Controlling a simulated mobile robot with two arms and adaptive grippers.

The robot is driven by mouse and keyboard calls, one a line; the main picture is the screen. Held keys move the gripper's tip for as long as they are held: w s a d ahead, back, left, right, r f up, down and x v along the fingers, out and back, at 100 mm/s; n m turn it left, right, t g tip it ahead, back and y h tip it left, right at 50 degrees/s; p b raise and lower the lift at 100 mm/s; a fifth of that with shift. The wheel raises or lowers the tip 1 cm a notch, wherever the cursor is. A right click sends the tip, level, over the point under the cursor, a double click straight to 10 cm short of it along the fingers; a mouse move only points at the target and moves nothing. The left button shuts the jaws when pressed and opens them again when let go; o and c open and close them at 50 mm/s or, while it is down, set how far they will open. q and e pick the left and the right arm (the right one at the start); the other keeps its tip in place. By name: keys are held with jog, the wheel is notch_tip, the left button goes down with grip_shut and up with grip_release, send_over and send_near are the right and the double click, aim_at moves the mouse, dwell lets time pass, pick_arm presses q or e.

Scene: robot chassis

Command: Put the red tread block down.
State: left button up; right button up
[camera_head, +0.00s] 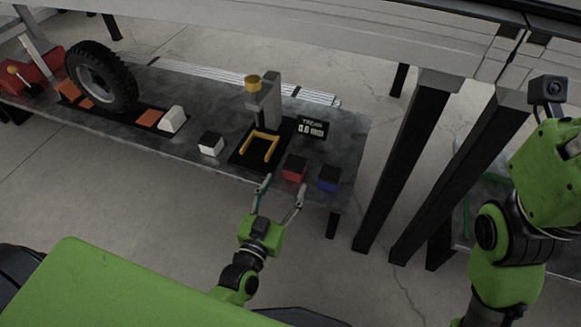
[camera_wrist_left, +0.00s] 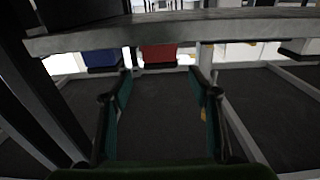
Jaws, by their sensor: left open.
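The red tread block (camera_head: 294,167) has a dark top and rests on the table near its front edge, between the black fixture base and the blue block (camera_head: 329,178). It also shows in the left wrist view (camera_wrist_left: 158,55), ahead of the fingers, beside the blue block (camera_wrist_left: 101,60). My left gripper (camera_head: 282,185) is open and empty, just in front of the table edge and close to the red block; in the left wrist view the gap between its fingers (camera_wrist_left: 160,80) is clear. My right arm shows at the right, its gripper out of view.
The grey table (camera_head: 205,95) carries a black fixture base (camera_head: 244,158) with a yellow fork and grey post, a small display (camera_head: 311,128), white blocks (camera_head: 211,144) and an upright tire (camera_head: 101,77). Dark posts (camera_head: 408,160) stand right of the table.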

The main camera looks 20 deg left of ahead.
pick_arm(q)
jog(key=s, duration=0.3)
jog(key=shift+s+p, duration=0.15)
jog(key=shift+p, duration=0.15)
dwell(0.3)
